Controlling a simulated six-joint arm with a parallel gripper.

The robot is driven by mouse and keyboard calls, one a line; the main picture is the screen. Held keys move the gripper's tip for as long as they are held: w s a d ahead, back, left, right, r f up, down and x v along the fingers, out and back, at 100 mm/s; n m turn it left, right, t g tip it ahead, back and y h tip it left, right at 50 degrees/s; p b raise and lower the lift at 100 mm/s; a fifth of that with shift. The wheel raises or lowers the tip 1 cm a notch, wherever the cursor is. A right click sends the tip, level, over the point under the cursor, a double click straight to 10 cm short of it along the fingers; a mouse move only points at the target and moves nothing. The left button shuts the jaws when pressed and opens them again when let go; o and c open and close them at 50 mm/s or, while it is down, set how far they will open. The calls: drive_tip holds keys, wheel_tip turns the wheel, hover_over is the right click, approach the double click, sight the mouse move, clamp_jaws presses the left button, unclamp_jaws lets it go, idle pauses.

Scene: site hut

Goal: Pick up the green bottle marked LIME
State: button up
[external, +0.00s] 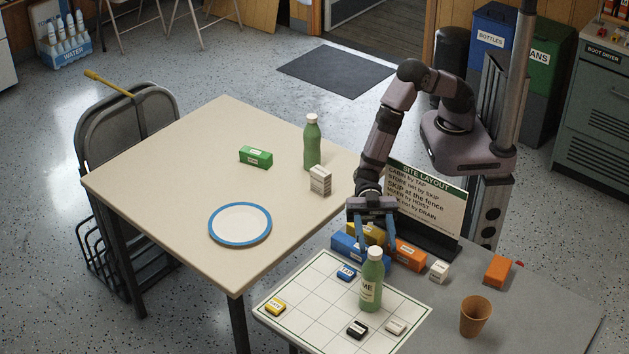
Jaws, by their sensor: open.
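A green bottle (371,284) with a white cap stands upright on the white gridded board (312,289). The letters "ME" show on its pale label; the rest of the label is turned out of view. My gripper (376,247) is open, pointing down, with its blue fingers close to the cap of this bottle. I cannot tell from this view whether the fingers are around the cap or behind it. A second green bottle (312,145) with a white cap stands on the beige table (185,150); no marking on it is readable.
Blue, yellow and orange boxes (410,254) sit close behind the bottle, before the site layout sign (428,200). Small blocks (357,329) lie on the board. A brown cup (474,316) stands at right. A blue-rimmed plate (240,223) lies on the beige table.

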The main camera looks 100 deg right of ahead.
sight(376, 260)
drive_tip(key=shift+f, duration=0.9)
drive_tip(key=shift+w+a+p, duration=0.15)
drive_tip(key=shift+a+p, duration=0.15)
drive_tip(key=shift+a, duration=0.8)
drive_tip(key=shift+w+a+r, duration=0.1)
drive_tip(key=shift+a+r, duration=0.1)
drive_tip(key=shift+a, duration=0.15)
drive_tip(key=a+p, duration=0.2)
drive_tip(key=a, duration=0.1)
drive_tip(key=shift+w+a+r, duration=0.15)
drive_tip(key=shift+w+a, duration=0.1)
drive_tip(key=shift+w, duration=0.1)
drive_tip(key=shift+a, duration=0.45)
clamp_jaws()
